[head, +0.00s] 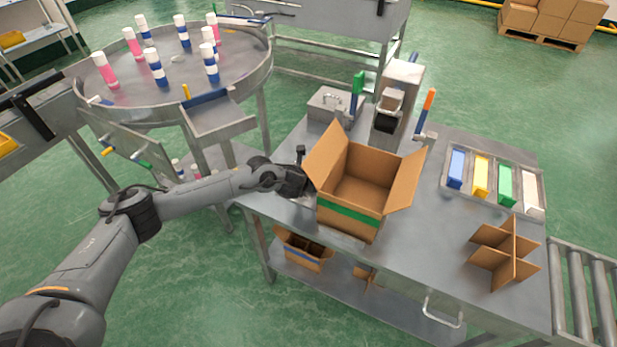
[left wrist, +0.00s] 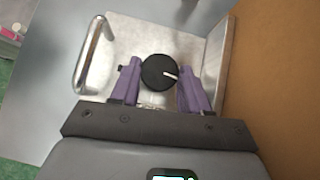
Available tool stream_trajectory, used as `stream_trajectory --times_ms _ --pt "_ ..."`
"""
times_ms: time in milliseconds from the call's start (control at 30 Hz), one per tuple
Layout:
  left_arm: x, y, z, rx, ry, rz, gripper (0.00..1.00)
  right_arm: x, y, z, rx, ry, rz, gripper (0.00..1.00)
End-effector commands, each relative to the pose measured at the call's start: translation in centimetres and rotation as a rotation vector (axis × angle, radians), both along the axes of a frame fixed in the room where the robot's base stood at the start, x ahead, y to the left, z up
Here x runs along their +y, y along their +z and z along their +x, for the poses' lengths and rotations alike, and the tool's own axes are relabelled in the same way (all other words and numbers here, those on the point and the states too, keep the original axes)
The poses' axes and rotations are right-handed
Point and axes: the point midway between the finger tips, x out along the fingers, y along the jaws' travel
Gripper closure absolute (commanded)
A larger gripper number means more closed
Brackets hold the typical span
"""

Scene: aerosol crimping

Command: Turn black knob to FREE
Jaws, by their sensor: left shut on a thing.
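The black knob (left wrist: 152,72) is round with a short white pointer mark, seen in the left wrist view on a metal plate. The mark points right and slightly down in that view. My left gripper (left wrist: 160,68) has its two purple fingers on either side of the knob, shut on it. In the head view my left gripper (head: 298,180) is at the table's left edge, beside the open carton; the knob cannot be made out there. No FREE label is readable. My right gripper is not in view.
The open cardboard carton (head: 348,218) stands close right of my left gripper, one flap leaning towards it. A metal loop handle (left wrist: 90,55) stands left of the knob. A round turntable (head: 165,80) with several cans is further left.

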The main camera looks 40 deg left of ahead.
Motion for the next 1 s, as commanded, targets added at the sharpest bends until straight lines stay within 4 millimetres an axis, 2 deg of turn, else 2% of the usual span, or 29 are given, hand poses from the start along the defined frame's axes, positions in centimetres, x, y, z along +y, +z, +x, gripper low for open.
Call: stream_trajectory --times_ms 433,467,600,1000 --pt "0.03 0.01 0.03 -0.001 0.011 0.000 0.85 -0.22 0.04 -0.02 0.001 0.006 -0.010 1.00" --pt "0.03 0.01 0.03 -0.001 0.011 0.000 0.50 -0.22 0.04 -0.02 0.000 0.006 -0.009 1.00" --pt "0.03 -0.01 0.01 0.000 0.010 0.000 0.29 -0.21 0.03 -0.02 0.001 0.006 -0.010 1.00" --pt "-0.10 0.43 -0.30 0.000 0.008 0.000 0.29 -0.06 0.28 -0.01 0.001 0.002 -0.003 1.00"
